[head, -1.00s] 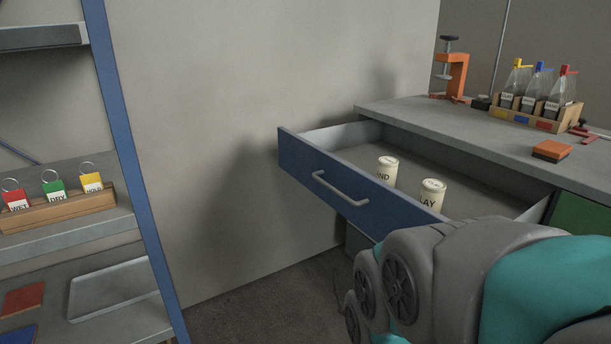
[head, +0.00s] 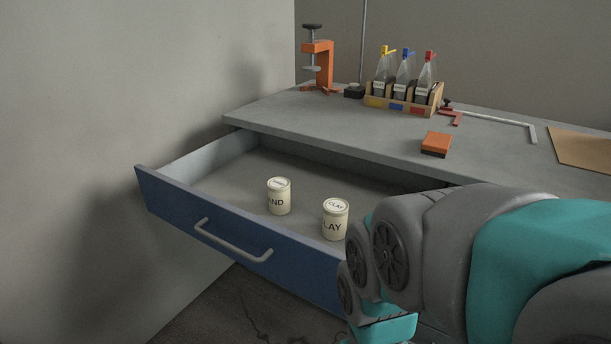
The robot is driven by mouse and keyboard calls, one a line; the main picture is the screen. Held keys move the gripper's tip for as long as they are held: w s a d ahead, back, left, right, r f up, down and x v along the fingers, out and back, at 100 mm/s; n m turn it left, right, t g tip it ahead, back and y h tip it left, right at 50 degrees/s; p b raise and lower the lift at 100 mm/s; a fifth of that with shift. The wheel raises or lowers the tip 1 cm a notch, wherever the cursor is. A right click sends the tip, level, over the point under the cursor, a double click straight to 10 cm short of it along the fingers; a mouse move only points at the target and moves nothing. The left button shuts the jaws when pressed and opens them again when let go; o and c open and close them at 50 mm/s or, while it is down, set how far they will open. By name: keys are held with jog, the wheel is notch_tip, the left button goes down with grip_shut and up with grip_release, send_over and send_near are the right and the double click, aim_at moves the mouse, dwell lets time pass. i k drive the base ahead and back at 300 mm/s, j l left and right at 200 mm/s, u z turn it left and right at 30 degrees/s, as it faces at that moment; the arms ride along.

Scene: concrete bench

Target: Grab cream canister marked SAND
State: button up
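The cream canister marked SAND (head: 279,197) stands upright in the open blue-fronted drawer (head: 185,205). My arm, grey and teal, fills the lower right and covers the drawer's right end. My gripper is not visible, so its state does not show.
On the bench top (head: 290,108) are an orange clamp (head: 318,68), a wooden rack (head: 403,98) of capped bottles, an orange block (head: 436,143), a red-and-grey bar clamp (head: 490,119) and a brown board (head: 585,148). The drawer handle (head: 232,243) juts out in front. The drawer's left part is empty.

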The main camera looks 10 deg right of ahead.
aim_at(277, 187)
jog(key=i+j+z, duration=0.1)
jog(key=j+z, duration=0.15)
jog(key=j, duration=0.3)
jog(key=j+z, duration=0.25)
jog(key=j, duration=0.3)
jog(key=l+z, duration=0.25)
jog(key=k+j+z, duration=0.1)
jog(key=i+l, duration=0.15)
jog(key=i, duration=0.05)
